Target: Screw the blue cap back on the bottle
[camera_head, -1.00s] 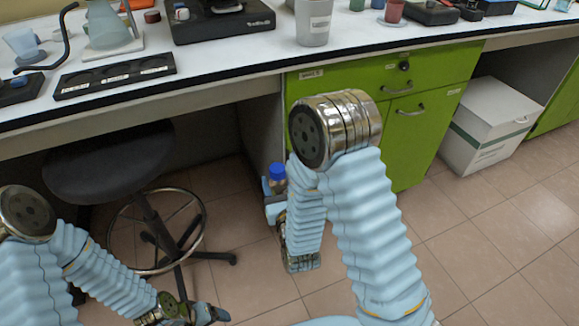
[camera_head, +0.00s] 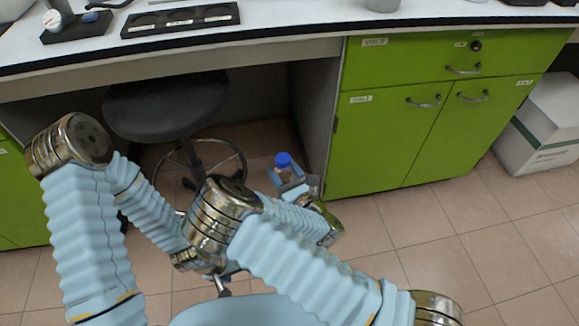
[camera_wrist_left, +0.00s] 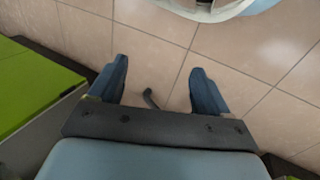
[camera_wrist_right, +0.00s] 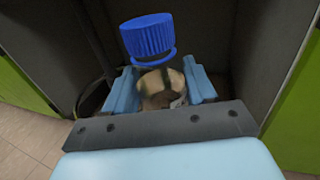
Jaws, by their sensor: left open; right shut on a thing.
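The bottle (camera_head: 284,174) with the blue cap (camera_head: 283,159) at its top is held by my right gripper (camera_head: 294,185), in front of the desk's dark knee space. In the right wrist view, the bottle (camera_wrist_right: 158,88) sits between the fingers and the ribbed blue cap (camera_wrist_right: 148,37) stands above it, with a thin blue ring below the cap. I cannot tell how tight the cap is. My left gripper is largely hidden by my right arm in the head view. In the left wrist view, my left gripper (camera_wrist_left: 158,88) is open and empty over the tiled floor.
The white bench (camera_head: 300,22) runs across the back, with a black rack (camera_head: 180,20) on it. Green cabinets (camera_head: 390,130) stand below at right. A dark stool (camera_head: 165,105) is under the bench. A white box (camera_head: 545,120) stands at far right.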

